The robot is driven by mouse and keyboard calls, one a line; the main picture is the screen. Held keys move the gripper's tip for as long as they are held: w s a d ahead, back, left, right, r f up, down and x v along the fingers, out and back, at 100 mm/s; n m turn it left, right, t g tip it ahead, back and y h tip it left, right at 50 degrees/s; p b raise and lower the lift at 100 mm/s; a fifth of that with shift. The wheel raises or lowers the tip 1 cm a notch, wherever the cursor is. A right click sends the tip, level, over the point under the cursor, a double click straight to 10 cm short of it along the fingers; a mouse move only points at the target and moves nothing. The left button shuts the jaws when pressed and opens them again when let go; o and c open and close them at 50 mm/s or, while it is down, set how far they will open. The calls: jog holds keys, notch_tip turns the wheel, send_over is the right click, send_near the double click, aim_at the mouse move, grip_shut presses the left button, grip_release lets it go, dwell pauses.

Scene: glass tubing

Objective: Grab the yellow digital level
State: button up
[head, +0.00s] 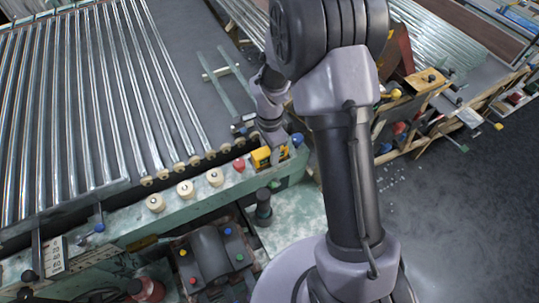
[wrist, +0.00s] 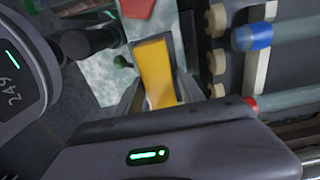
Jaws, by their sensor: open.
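The yellow digital level (head: 261,157) sits on the pale green ledge of the machine in the head view, partly covered by my gripper (head: 277,149). In the wrist view the yellow level (wrist: 153,70) is a long upright block near the middle. My gripper (wrist: 159,92) is open there, with one grey finger to the left of the level's lower part and one to the right. The level appears between the fingers; I cannot tell whether they touch it. The level's display is not visible.
A red knob (head: 239,164) and cream rollers (head: 215,177) line the ledge to the left. A blue-capped part (wrist: 252,37) lies right of the level in the wrist view. Long glass tubes (head: 90,90) fill the rack behind. A dark post (head: 263,207) stands in front.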

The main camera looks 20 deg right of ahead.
jog(key=shift+f, duration=0.3)
jog(key=shift+r, duration=0.1)
grip_shut()
